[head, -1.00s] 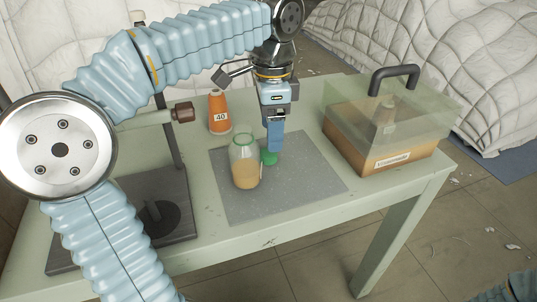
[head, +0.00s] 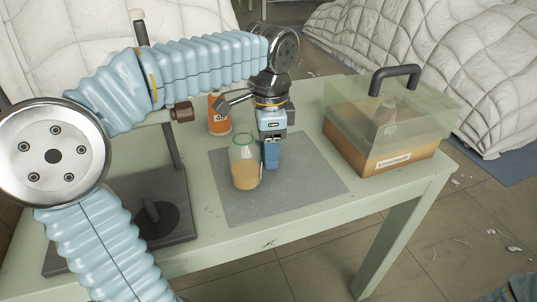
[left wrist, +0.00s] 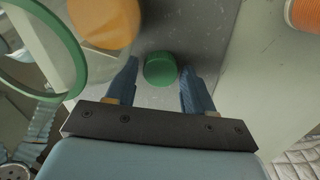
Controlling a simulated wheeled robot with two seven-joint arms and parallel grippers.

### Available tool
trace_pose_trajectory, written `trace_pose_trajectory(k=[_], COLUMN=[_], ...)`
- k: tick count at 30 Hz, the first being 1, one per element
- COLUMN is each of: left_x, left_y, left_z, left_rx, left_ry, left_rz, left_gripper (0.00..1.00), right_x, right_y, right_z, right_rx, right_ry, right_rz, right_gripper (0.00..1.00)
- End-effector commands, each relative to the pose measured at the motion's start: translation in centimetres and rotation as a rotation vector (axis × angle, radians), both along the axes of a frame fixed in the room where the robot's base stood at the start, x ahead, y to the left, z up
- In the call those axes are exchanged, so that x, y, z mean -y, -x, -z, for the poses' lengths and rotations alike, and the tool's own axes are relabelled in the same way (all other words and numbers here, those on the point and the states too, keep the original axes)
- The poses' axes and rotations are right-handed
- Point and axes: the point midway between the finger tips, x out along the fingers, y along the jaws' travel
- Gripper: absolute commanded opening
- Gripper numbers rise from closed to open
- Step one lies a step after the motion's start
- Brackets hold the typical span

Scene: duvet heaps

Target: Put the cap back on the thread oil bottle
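The clear bottle (head: 245,165) with amber oil in its lower part stands upright and uncapped on the grey mat (head: 300,180). Its open green-rimmed mouth (left wrist: 84,62) shows large at the left of the left wrist view. The green cap (left wrist: 160,69) lies on the mat just right of the bottle; in the head view my gripper hides it. My left gripper (head: 271,166) points down over the cap. Its fingers are open, one on each side of the cap, with gaps showing on both sides. My right gripper is out of view.
An orange thread cone marked 40 (head: 219,115) stands behind the bottle. A lidded box with a black handle (head: 372,155) stands at the table's right. A dark stand (head: 172,222) is at the left. The mat's front right is clear.

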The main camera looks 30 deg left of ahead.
Motion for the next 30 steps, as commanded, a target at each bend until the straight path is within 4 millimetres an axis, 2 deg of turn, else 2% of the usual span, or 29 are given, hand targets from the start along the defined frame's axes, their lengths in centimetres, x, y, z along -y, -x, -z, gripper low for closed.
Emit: trace_pose_trajectory(k=[1, 6, 8, 16, 20, 25, 30], left_x=[0.0, 0.0, 0.0, 0.0, 0.0, 0.1, 2.7], left_y=[0.0, 0.0, 0.0, 0.0, 0.0, -0.1, 1.4], left_z=[0.0, 0.0, 0.0, -0.1, -0.8, -3.4, -6.8], left_rx=[0.0, 0.0, 0.0, 0.0, 0.001, 0.004, 0.004], left_ry=[0.0, 0.0, 0.0, 0.0, 0.0, 0.001, 0.002], left_rz=[0.0, 0.0, 0.0, 0.0, 0.0, 0.001, 0.005], left_gripper=[0.44, 0.18, 0.11, 0.1, 0.1, 0.1, 0.1], right_x=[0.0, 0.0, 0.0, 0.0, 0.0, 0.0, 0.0], right_y=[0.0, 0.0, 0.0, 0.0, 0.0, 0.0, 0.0], right_z=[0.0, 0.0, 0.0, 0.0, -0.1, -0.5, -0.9], right_rx=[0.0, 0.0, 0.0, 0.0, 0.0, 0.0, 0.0], right_ry=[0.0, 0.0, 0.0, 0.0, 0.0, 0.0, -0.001], right_rz=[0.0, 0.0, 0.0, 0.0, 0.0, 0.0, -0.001], right_gripper=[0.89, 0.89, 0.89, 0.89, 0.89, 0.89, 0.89])
